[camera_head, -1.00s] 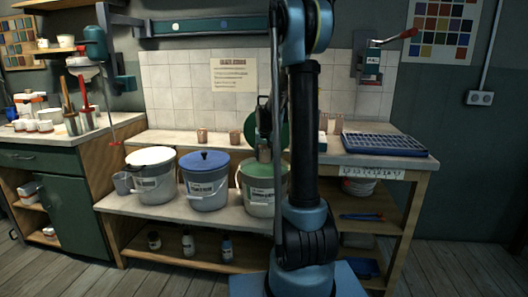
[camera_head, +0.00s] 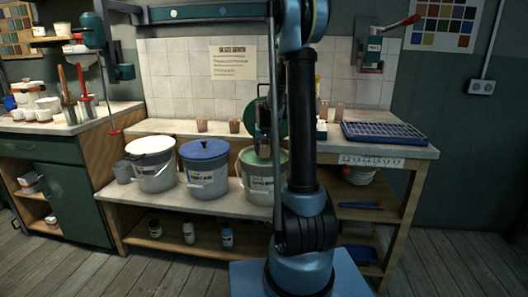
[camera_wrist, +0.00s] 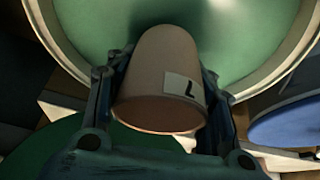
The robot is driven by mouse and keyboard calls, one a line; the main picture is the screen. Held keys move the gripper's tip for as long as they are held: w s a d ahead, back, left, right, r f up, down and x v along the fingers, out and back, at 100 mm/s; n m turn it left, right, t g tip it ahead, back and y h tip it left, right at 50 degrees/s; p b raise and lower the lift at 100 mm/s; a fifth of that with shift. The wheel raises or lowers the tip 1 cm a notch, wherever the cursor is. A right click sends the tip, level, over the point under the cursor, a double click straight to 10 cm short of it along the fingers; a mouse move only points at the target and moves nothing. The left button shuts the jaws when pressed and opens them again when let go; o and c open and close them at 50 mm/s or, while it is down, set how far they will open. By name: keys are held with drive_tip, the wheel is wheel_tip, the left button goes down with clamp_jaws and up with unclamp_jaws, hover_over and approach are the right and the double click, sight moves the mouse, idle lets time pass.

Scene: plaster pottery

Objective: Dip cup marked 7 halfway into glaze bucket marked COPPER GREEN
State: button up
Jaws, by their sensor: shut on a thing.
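My gripper (camera_wrist: 158,90) is shut on a pale pinkish-tan cup (camera_wrist: 160,65) between its two fingers. A white label on the cup bears a dark mark that reads as an upside-down 7. In the head view my gripper (camera_head: 262,137) holds the cup (camera_head: 263,150) over the mouth of the green-rimmed bucket (camera_head: 262,188), whose label is too small to read. The wrist view shows green glaze (camera_wrist: 115,25) inside the bucket's pale rim (camera_wrist: 290,65) beyond the cup. I cannot tell whether the cup touches the glaze.
A blue-lidded bucket (camera_head: 205,178) and a white-rimmed bucket (camera_head: 152,170) stand to the left on the low shelf. A green lid (camera_head: 281,103) stands behind the green bucket. Other tan cups (camera_head: 202,124) and a blue rack (camera_head: 385,135) are on the bench behind.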

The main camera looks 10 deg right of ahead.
drive_tip(key=shift+f, duration=2.45)
drive_tip(key=shift+r, duration=0.1)
idle(1.8)
drive_tip(key=shift+r, duration=3.35)
wheel_tip(320, 180, up, 8)
